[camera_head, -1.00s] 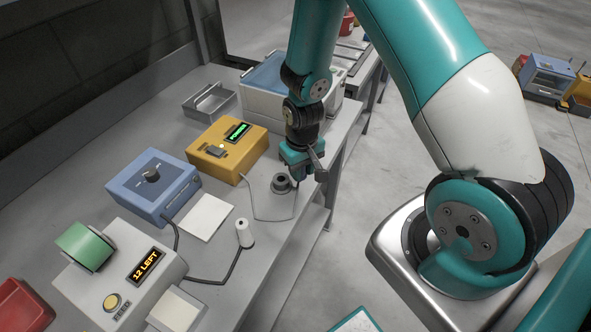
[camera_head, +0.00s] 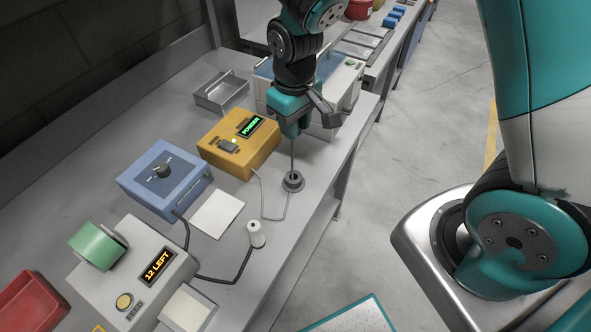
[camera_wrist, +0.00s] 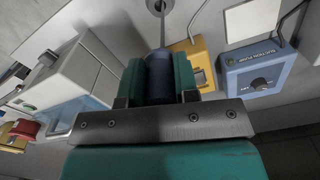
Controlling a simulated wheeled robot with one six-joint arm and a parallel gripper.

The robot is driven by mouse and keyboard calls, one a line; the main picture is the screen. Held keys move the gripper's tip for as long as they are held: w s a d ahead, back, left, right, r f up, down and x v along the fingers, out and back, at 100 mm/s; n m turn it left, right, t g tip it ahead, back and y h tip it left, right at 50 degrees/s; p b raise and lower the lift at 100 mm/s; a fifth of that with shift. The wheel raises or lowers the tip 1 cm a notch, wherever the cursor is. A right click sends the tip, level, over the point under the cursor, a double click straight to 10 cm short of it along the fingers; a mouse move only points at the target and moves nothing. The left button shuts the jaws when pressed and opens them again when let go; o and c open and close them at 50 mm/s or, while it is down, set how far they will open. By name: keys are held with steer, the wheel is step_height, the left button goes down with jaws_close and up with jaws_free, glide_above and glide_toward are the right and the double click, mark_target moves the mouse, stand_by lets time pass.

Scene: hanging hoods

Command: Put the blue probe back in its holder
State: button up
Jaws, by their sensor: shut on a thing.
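My gripper (camera_head: 291,128) is shut on the dark blue handle of the probe (camera_wrist: 158,78) and points down above the bench. The handle sits between the two green fingers in the wrist view. The probe's thin metal rod (camera_head: 292,157) hangs upright below my gripper, and its lower end meets the small dark round holder (camera_head: 293,182) near the bench's front edge. The holder also shows at the top of the wrist view (camera_wrist: 154,6). I cannot tell how far the rod tip is inside the opening. A thin grey cable runs from the yellow box (camera_head: 239,150) towards the holder.
A blue box with a knob (camera_head: 163,180), a white pad (camera_head: 217,214), a white cylinder (camera_head: 256,234) and a label machine (camera_head: 150,275) stand to the left. A metal tray (camera_head: 222,92) is behind. A large white unit (camera_head: 338,85) stands close behind my gripper.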

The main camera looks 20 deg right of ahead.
step_height(320, 180, down, 15)
steer(key=p, duration=0.2)
steer(key=shift+p, duration=0.3)
steer(key=shift+f, duration=0.1)
steer(key=shift+f, duration=0.1)
steer(key=shift+f, duration=0.15)
steer(key=o, duration=0.9)
steer(key=shift+r, duration=0.2)
